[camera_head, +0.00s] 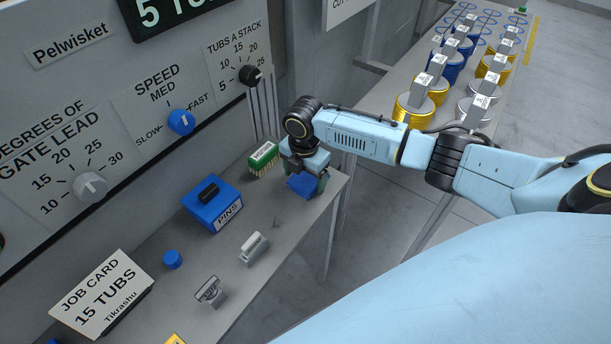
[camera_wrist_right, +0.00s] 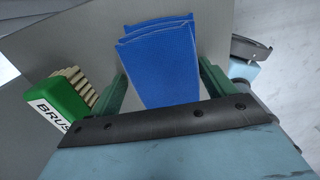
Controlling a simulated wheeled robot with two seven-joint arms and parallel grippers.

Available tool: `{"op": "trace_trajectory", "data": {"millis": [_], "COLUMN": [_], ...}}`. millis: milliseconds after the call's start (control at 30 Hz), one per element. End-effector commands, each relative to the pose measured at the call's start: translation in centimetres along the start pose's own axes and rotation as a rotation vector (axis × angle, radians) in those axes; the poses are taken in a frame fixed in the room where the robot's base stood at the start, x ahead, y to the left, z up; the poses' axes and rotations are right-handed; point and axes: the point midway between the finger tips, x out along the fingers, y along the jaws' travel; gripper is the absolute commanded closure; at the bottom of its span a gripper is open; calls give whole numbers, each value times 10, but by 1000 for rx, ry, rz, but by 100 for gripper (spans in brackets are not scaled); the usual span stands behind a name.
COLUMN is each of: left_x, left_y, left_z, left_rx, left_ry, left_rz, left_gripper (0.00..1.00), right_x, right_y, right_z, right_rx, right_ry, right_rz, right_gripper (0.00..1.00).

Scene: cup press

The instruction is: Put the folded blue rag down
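The folded blue rag (camera_head: 303,184) is at the far right end of the grey worktop, under my right gripper (camera_head: 305,182). In the right wrist view the rag (camera_wrist_right: 160,60) lies between the two green fingers of my right gripper (camera_wrist_right: 163,66). Both fingertips appear to touch its sides, so the gripper looks shut on it. The rag is at or just above the worktop; I cannot tell whether it bears on it. My left gripper is not in view.
A green brush (camera_head: 264,157) stands just left of the rag, and shows close to a finger in the wrist view (camera_wrist_right: 63,105). A blue pins box (camera_head: 212,205), a grey-handled tool (camera_head: 253,247) and a job card (camera_head: 100,295) are further left. The worktop's right edge is close.

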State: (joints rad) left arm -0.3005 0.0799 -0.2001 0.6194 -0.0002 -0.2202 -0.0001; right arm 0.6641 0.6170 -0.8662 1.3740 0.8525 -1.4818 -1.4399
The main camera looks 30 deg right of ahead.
Motion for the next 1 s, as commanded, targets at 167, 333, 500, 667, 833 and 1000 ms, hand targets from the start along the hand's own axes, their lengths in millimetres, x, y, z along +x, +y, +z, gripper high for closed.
{"op": "trace_trajectory", "data": {"millis": [167, 333, 500, 667, 833, 1000], "left_x": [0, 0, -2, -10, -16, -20], "left_y": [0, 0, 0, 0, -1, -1], "left_z": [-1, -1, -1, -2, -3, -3], "left_rx": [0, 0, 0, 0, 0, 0], "left_ry": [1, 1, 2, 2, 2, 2], "left_rz": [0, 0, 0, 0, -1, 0], "left_gripper": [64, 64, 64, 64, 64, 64], "right_x": [9, 9, -3, -37, -77, -106], "right_y": [-9, -10, -10, -6, -4, -3], "right_z": [-1, -1, 0, 0, 0, 0], "right_rx": [0, 0, 0, -1, -1, 0], "right_ry": [2, 2, 1, 0, 0, 1], "right_rz": [-29, -33, -31, -21, -17, -16], "right_gripper": [11, 11, 11, 11, 11, 11]}}
